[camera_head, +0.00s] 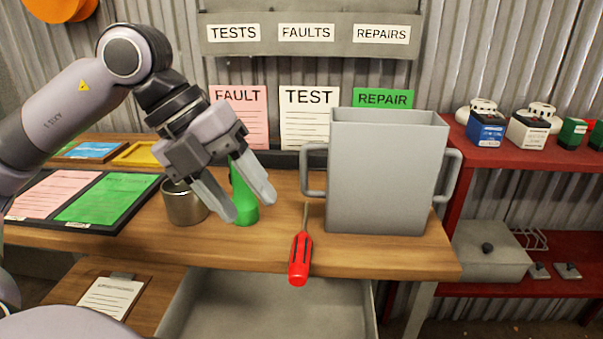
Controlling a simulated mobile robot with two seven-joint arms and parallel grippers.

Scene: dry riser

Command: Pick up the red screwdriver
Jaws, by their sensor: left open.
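The red screwdriver (300,259) lies at the front edge of the wooden bench, its red handle toward me and over the edge, its thin shaft pointing back. My left gripper (252,208) is open and empty, left of the screwdriver and above the bench. Its fingers point down and to the right, in front of a green bottle-like object (243,190) that they partly hide. The gripper is apart from the screwdriver. My right gripper is not in view.
A grey two-handled bin (385,175) stands just right of the screwdriver. A metal cup (184,204) stands left of the green object. An open drawer (270,305) lies below the bench edge. A red shelf (530,150) with boxes is at right.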

